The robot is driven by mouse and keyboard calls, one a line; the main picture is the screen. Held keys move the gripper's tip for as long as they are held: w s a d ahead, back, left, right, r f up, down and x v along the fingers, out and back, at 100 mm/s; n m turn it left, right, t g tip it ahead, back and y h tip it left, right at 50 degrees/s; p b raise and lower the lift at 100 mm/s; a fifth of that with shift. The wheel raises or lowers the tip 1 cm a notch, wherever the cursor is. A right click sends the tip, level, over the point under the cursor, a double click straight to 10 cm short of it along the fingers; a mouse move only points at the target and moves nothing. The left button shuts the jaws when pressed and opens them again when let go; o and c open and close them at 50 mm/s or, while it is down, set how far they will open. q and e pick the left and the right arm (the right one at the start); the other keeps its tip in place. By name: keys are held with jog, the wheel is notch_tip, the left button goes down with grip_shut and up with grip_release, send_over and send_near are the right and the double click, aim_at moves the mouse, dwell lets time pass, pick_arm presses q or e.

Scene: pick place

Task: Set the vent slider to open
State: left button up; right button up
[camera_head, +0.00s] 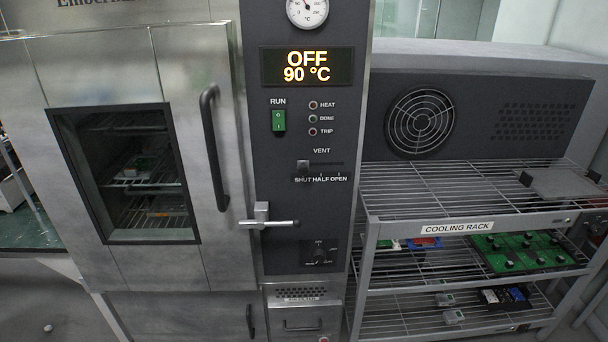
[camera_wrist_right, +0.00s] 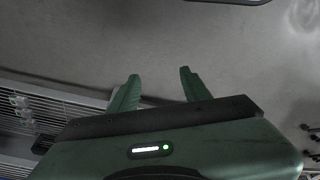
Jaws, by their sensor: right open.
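The vent slider (camera_head: 303,166) is a small grey knob on a horizontal slot in the oven's dark control panel (camera_head: 300,220). It sits at the left end of the slot, above the word SHUT; HALF and OPEN are marked to its right. My right gripper (camera_wrist_right: 155,88) shows only in the right wrist view. Its two green fingers are apart with nothing between them, over plain grey floor. The slider is not in that view. My left gripper is in neither view.
A lever handle (camera_head: 268,222) sticks out below the slider. A curved door handle (camera_head: 214,147) stands to the left. The display (camera_head: 307,66) reads OFF, 90 °C. A cooling rack (camera_head: 457,227) with boards on it stands to the right. The space before the panel looks clear.

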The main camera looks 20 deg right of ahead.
jog(key=w+r+n+t, duration=0.1)
jog(key=w+r, duration=0.3)
jog(key=r, duration=0.8)
jog(key=n+t+h, duration=0.5)
jog(key=n+t, duration=0.9)
jog(key=n, duration=1.6)
send_near(304, 171)
jog(key=w, duration=0.1)
jog(key=p+x, duration=0.1)
jog(key=x, duration=0.6)
jog(key=shift+w+d, duration=0.15)
grip_shut()
